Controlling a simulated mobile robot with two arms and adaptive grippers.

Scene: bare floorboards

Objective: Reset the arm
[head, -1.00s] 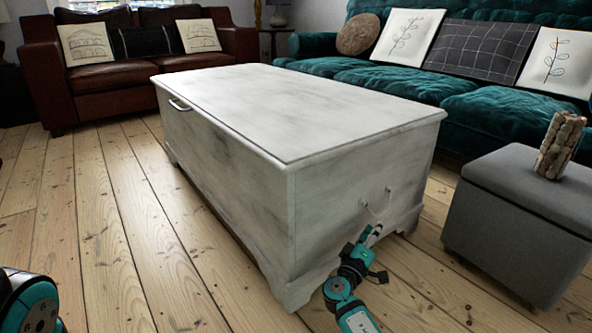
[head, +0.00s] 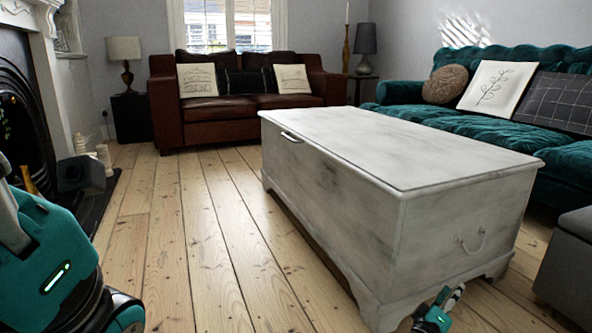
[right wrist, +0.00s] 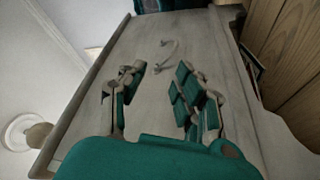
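My right gripper (head: 453,293) is low in front of the end of a whitewashed wooden chest (head: 395,160), at the bottom of the head view. In the right wrist view, the right gripper (right wrist: 157,82) has its two fingers spread apart with nothing between them. The chest's end panel (right wrist: 150,100) fills the middle of that view, with its metal handle (right wrist: 166,55) beyond the fingertips and apart from them. The handle (head: 472,241) also shows in the head view, above the gripper. My left arm shows at the left edge, but its gripper is out of view.
A brown leather sofa (head: 215,117) stands at the back and a green sofa (head: 425,121) at the right. A grey ottoman (head: 570,262) is at the right edge. A fireplace (head: 25,110) is at the left. Bare floorboards (head: 190,230) lie open left of the chest.

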